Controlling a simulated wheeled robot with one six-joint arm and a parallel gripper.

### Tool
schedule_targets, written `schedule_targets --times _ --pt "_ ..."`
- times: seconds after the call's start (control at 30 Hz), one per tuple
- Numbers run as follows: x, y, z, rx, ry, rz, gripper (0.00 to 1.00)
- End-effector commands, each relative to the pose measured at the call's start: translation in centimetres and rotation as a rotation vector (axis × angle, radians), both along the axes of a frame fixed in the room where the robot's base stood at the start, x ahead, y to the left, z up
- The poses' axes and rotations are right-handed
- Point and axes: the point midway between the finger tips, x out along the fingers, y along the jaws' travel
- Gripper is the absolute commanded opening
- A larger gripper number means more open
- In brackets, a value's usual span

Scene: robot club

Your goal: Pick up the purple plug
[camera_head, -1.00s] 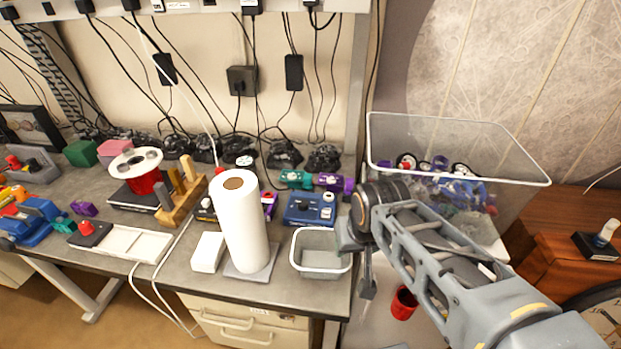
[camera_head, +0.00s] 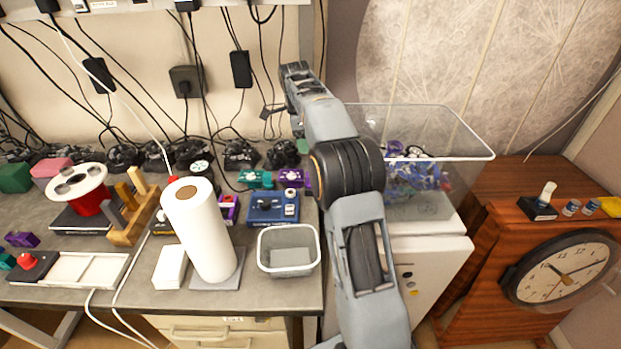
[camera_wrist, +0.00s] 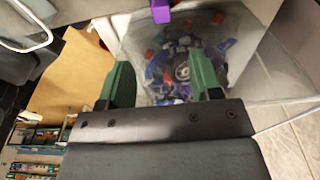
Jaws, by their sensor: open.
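Small purple pieces lie among the items at the back right of the desk in the head view, one of them a purple block (camera_head: 291,178) beside a teal one. Another purple piece (camera_head: 21,240) lies at the far left. I cannot tell which is the plug. In the wrist view a purple object (camera_wrist: 161,10) shows at the top edge, partly cut off, ahead of and between my fingers. My gripper (camera_wrist: 165,85) has two green fingers, wide apart, with nothing held between them.
A clear bin (camera_head: 462,130) of mixed parts stands right of the desk and fills the wrist view behind the fingers. A grey open tub (camera_head: 289,262), a white paper roll (camera_head: 200,235) and a blue box (camera_head: 268,208) stand on the desk. A wooden clock cabinet (camera_head: 500,215) is at right.

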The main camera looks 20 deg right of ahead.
Motion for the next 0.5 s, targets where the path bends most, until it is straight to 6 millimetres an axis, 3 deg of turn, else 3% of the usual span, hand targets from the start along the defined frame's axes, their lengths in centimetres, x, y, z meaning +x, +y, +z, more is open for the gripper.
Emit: schedule_targets --times 0.3,0.5 --pt "-0.2 -0.8 -5.6 -0.002 0.004 -0.025 0.58" --pt "-0.2 -1.0 -7.7 -0.001 0.002 -0.023 0.58"
